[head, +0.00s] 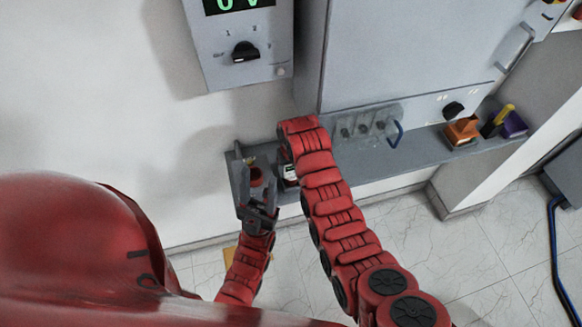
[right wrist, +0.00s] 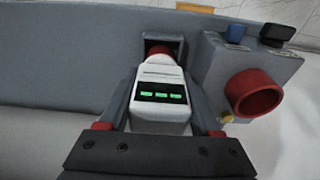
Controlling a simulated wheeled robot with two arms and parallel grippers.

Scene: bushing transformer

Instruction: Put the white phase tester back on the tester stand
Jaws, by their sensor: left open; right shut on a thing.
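In the right wrist view, the white phase tester (right wrist: 160,112) has a lit green display and a red collar at its far end. My right gripper (right wrist: 164,88) is shut on it, with a finger on each side. The red end is at a square grey holder (right wrist: 178,44), which looks like the tester stand; I cannot tell how far it is seated. In the head view a bit of the tester (head: 289,172) shows beside my right arm, which hides the right gripper. My left gripper (head: 257,192) is open and appears empty, left of the tester.
A grey box with a red ring (right wrist: 254,92) and blue and black blocks stands right of the holder in the wrist view. A grey shelf (head: 425,148) runs along the wall below the cabinet (head: 410,50). Orange (head: 462,131) and purple (head: 514,125) items lie at its right.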

